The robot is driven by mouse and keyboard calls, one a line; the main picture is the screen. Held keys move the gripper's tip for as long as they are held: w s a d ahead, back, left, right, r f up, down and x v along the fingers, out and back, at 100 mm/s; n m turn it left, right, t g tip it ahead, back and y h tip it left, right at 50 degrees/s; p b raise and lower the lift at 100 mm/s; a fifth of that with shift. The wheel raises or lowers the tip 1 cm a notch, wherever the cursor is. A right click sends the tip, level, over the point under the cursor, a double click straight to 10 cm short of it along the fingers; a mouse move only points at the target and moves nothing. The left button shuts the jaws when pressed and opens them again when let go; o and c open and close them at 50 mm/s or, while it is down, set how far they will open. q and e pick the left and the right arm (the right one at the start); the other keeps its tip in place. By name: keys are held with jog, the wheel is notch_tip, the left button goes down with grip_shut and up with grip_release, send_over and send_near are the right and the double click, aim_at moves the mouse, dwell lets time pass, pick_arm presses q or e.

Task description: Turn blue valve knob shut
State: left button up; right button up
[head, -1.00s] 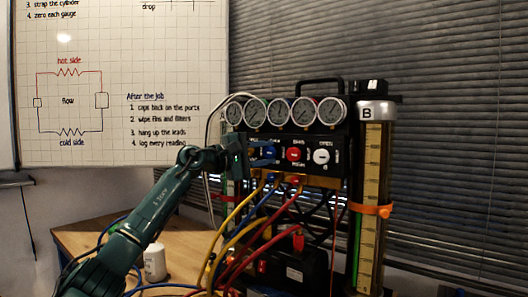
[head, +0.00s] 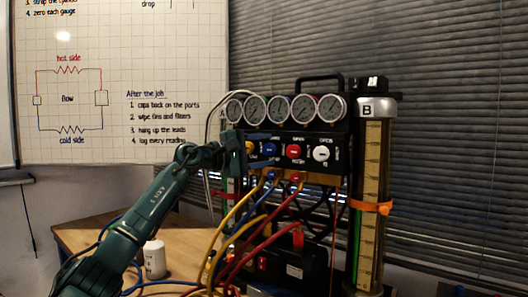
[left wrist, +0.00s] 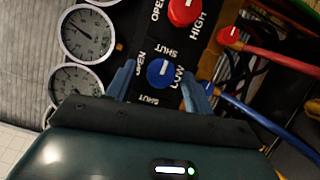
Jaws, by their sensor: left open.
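The blue valve knob (head: 270,150) is on the black gauge panel, left of the red knob (head: 293,152) and the white knob (head: 321,154). In the left wrist view the blue knob (left wrist: 160,73) lies between the two fingertips, and its white mark points roughly toward the top of the picture. Labels OPEN, LOW and SHUT are printed around it. My left gripper (head: 256,140) is at the panel's left part; in the left wrist view (left wrist: 158,77) its blue fingers are open, one on each side of the knob. I cannot tell whether they touch it. My right gripper is out of view.
Several round gauges (head: 281,109) sit above the knobs. Yellow, blue and red hoses (head: 282,226) hang below the panel. A clear cylinder marked B (head: 371,170) with an orange strap stands at the right. A white bottle (head: 154,259) stands on the wooden table (head: 190,240).

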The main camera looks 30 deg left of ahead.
pick_arm(q)
jog(key=b+v, duration=0.3)
jog(key=v, duration=0.9)
jog(key=shift+s, duration=0.3)
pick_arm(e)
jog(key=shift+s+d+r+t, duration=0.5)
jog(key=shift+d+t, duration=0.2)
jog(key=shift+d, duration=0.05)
pick_arm(q)
jog(key=shift+a, duration=0.2)
